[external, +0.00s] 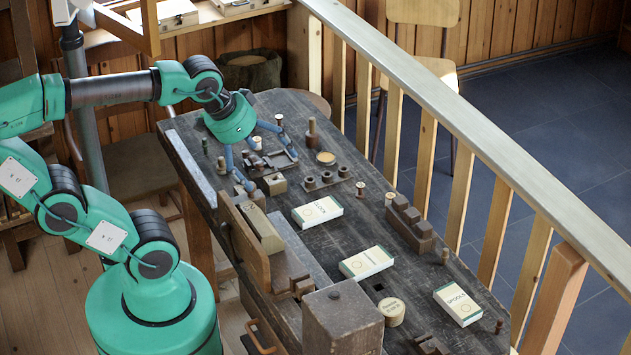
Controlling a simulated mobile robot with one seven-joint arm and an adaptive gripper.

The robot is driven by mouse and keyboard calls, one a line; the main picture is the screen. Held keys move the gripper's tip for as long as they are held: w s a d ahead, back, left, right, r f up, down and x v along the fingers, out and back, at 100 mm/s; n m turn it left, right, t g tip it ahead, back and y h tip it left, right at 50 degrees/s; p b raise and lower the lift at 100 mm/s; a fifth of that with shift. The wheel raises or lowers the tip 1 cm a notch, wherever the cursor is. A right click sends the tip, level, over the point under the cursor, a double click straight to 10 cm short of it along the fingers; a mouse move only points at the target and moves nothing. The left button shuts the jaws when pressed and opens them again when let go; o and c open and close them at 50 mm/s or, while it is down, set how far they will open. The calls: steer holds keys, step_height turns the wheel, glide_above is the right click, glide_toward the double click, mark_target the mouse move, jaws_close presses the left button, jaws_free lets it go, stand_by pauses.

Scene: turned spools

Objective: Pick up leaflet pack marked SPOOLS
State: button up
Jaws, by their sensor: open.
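The leaflet pack marked SPOOLS (457,304) is a white box with a green edge, lying flat near the right end of the dark workbench (345,235). Two similar packs lie on the bench: one (318,212) near the middle, and another (366,262) between it and the SPOOLS pack. Their lettering is too small to read surely.
A dark stepped wooden block (409,222) and small spools stand along the railing side. A round tin (391,312) and large wooden box (342,318) stand near the front. A wooden vise (245,240) lines the near edge. A pale-topped railing (450,110) runs behind the bench.

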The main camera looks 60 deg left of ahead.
steer(key=w+d+m+g+b, duration=0.1)
steer(key=w+d+m, duration=0.1)
steer(key=w, duration=0.5)
steer(key=w+d+m+g, duration=0.1)
steer(key=w+d+m, duration=0.15)
steer(key=w, duration=0.45)
steer(key=m+g+b, duration=0.3)
steer(key=m+g, duration=0.1)
steer(key=m, duration=0.9)
glide_above(463, 310)
step_height(463, 310, down, 31)
steer(key=shift+s, duration=0.1)
steer(key=shift+f, duration=0.1)
steer(key=shift+f+b, duration=1.05)
steer(key=shift+f, duration=3.2)
